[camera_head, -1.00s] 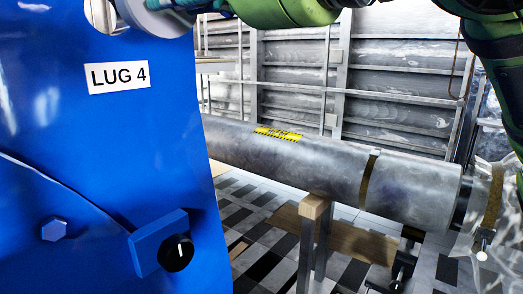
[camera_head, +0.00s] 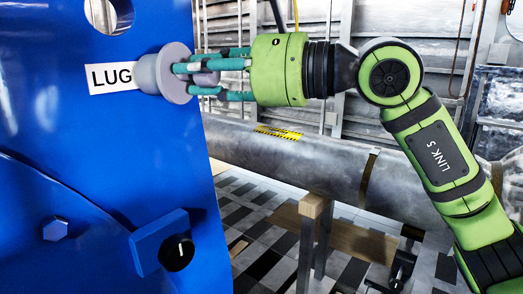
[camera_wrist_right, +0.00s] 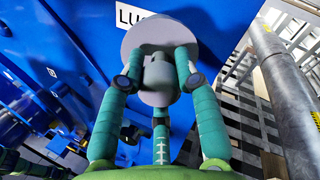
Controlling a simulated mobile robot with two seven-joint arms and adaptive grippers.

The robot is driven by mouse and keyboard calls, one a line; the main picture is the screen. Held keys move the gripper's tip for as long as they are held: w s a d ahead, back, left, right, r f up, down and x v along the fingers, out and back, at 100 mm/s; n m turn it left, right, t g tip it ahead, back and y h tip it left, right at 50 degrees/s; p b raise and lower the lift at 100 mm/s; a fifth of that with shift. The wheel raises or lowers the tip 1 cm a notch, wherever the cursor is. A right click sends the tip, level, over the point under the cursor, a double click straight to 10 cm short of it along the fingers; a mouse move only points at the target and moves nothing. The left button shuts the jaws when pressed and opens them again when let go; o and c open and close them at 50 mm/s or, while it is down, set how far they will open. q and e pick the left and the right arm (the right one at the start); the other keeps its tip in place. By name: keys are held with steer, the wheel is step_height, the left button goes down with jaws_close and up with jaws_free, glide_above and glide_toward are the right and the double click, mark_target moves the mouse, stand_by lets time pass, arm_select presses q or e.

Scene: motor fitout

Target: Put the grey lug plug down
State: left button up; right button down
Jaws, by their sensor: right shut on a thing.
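The grey lug plug (camera_head: 177,54), a round flange with a short stub on its left side, is in front of the blue panel (camera_head: 90,170). It overlaps the right end of the LUG label (camera_head: 110,77). My right gripper (camera_head: 205,72) is shut on it from the right with its teal fingers. In the right wrist view, the plug's disc (camera_wrist_right: 140,34) and its knob (camera_wrist_right: 157,75) sit between my fingers (camera_wrist_right: 157,70). I cannot tell whether the plug touches the panel.
A round hole (camera_head: 103,13) opens in the panel above the label. A black knob (camera_head: 176,252) on a blue block and a bolt head (camera_head: 54,229) stick out below. A large grey pipe (camera_head: 290,160) with a yellow label runs behind, with a post (camera_head: 309,240) below it.

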steer(key=w+d+f, duration=0.1)
steer(key=d+f, duration=0.6)
steer(key=f, duration=0.5)
steer(key=w+d+f, duration=0.2)
steer(key=d+f, duration=0.4)
steer(key=f, duration=0.6)
steer(key=s+d+f+m+t, duration=0.1)
steer(key=s+d+f, duration=0.2)
steer(key=f, duration=0.3)
steer(key=s+d+f+m+t+h, duration=0.1)
steer(key=s+d+f+t, duration=0.1)
steer(key=s+d+f, duration=0.2)
steer(key=s+d+f+m+t+h, duration=0.1)
steer(key=s+d+f, duration=0.3)
steer(key=f, duration=0.5)
steer(key=shift+s+d+f+t, duration=0.15)
steer(key=shift+d+f+t, duration=0.15)
steer(key=shift+d, duration=0.5)
steer(key=shift+s, duration=0.1)
